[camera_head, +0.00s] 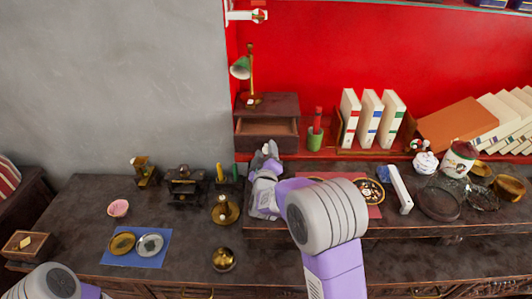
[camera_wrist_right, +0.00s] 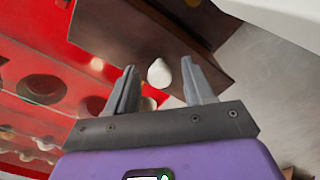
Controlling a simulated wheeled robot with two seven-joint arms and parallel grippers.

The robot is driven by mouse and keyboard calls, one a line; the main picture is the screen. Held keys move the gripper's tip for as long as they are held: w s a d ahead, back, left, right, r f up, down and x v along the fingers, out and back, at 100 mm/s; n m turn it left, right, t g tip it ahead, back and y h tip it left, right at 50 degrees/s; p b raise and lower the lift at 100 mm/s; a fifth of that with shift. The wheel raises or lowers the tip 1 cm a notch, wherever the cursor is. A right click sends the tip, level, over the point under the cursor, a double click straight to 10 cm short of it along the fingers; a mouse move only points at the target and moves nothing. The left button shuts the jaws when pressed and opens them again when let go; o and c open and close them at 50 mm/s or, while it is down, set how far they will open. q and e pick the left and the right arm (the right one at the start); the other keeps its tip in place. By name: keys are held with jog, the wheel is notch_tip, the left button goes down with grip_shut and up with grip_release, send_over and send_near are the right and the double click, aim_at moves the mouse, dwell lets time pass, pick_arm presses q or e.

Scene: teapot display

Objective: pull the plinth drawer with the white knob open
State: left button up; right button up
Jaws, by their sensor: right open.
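The dark wooden plinth (camera_head: 268,104) stands against the red wall, with a green lamp on top. Its drawer (camera_head: 268,143) stands out from the body, and its lighter inside shows from above. My right gripper (camera_head: 267,150) is just in front of the drawer front. In the right wrist view the open jaws (camera_wrist_right: 160,82) have a white knob (camera_wrist_right: 158,73) between the fingers, in front of a dark brown panel. Neither finger clearly touches the knob. In the head view the gripper hides the knob. Only a left arm part shows at the bottom left; the left gripper is out of view.
A green cup (camera_head: 314,140) with a red item stands right of the plinth, then several upright books (camera_head: 371,118). Brass pieces (camera_head: 225,210) and a blue mat (camera_head: 118,257) are to the left. A red mat (camera_head: 374,211) with dishes lies right of the gripper.

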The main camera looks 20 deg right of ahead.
jog(key=p+v, duration=0.1)
jog(key=v, duration=0.6)
jog(key=shift+s+a, duration=0.1)
jog(key=shift+s, duration=0.2)
jog(key=shift+r+p, duration=0.15)
jog(key=shift+p, duration=0.15)
